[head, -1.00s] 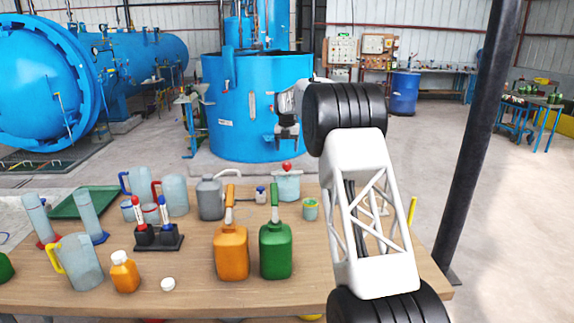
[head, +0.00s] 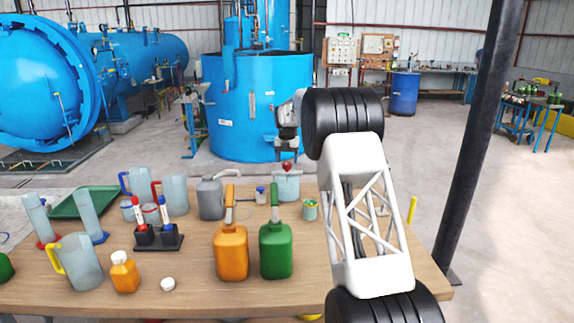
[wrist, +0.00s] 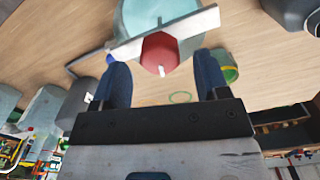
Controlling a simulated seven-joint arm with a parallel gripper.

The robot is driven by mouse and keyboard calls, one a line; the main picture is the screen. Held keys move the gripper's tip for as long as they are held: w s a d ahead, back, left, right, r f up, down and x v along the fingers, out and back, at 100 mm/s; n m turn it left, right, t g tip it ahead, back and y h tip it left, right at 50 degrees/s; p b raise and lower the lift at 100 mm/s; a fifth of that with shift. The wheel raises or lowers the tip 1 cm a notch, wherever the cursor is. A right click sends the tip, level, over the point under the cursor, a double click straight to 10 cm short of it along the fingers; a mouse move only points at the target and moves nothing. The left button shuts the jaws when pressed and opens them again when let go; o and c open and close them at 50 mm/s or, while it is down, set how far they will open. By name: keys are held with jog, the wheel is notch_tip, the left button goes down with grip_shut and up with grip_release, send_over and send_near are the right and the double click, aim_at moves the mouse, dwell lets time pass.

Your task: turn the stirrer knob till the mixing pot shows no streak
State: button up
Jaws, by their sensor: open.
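The mixing pot (head: 286,188) is a pale translucent pot at the back of the table, with a white bar across its top. Its red stirrer knob (head: 287,167) stands on top. In the wrist view the knob (wrist: 160,50) is red and many-sided with a small white mark, and the pot (wrist: 150,12) lies beyond it. My gripper (head: 287,158) points down just above the knob. Its two blue fingers (wrist: 163,78) are open, one on each side of the knob, with gaps visible. I cannot make out any streak in the pot.
A small green-rimmed cup (head: 310,209) stands right of the pot. Orange (head: 231,250) and green (head: 276,250) jugs stand in front. The table's front right is partly behind my arm.

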jog(key=shift+f, duration=1.25)
jog(key=c, duration=0.9)
